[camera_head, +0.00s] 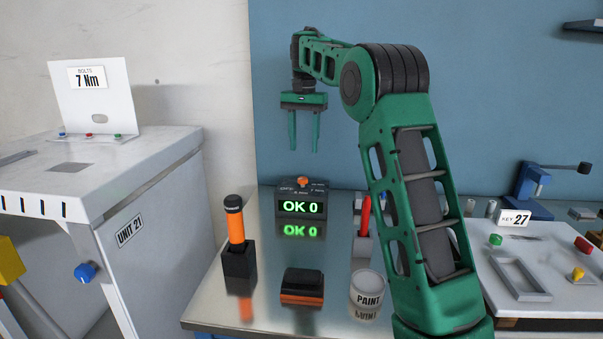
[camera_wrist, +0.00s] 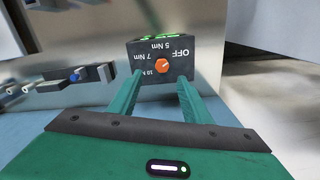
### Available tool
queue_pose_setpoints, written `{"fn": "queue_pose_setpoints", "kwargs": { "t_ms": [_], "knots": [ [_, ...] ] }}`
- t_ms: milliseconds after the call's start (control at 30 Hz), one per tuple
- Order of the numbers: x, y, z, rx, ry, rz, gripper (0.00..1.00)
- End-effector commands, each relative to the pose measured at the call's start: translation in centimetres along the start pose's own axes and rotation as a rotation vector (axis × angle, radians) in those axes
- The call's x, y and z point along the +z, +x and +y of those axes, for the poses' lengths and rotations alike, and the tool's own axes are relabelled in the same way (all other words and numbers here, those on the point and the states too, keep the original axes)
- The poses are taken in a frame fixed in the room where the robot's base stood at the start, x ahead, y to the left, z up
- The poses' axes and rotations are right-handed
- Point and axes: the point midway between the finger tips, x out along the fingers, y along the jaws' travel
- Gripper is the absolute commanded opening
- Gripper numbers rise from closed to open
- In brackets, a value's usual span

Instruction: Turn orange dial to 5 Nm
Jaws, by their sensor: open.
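The orange dial (camera_head: 303,181) sits on top of a dark box (camera_head: 290,210) whose green display reads "OK 0". In the wrist view the dial (camera_wrist: 162,65) has the labels OFF, 5 Nm, 7 Nm and a partly hidden 10 Nm around it. Its pointing direction is too small to tell for sure. My gripper (camera_head: 304,151) is open and empty, pointing down above the dial and apart from it. In the wrist view my gripper's fingers (camera_wrist: 160,82) lie to either side of the dial's image.
An orange-handled tool (camera_head: 235,222) stands in a black holder at the left of the metal bench. A black-and-orange block (camera_head: 302,287), a paint can (camera_head: 367,290) and a red tool (camera_head: 365,220) stand nearby. A white cabinet (camera_head: 130,235) is at left.

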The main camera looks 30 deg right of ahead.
Motion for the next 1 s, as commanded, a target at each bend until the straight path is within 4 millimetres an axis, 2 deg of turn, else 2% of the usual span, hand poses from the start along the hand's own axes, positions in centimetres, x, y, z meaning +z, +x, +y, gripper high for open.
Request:
{"fn": "queue_pose_setpoints", "kwargs": {
  "t_ms": [100, 267, 700, 1000],
  "knots": [
    [-0.6, 0.3, -0.4, -0.003, 0.010, -0.003, 0.44],
    [-1.1, 1.6, 0.2, -0.003, 0.020, -0.004, 0.44],
    [-1.5, 8.9, 0.8, -0.003, 0.028, -0.004, 0.44],
    [-1.6, 10.9, 0.9, -0.004, 0.028, -0.002, 0.44]
  ]
}}
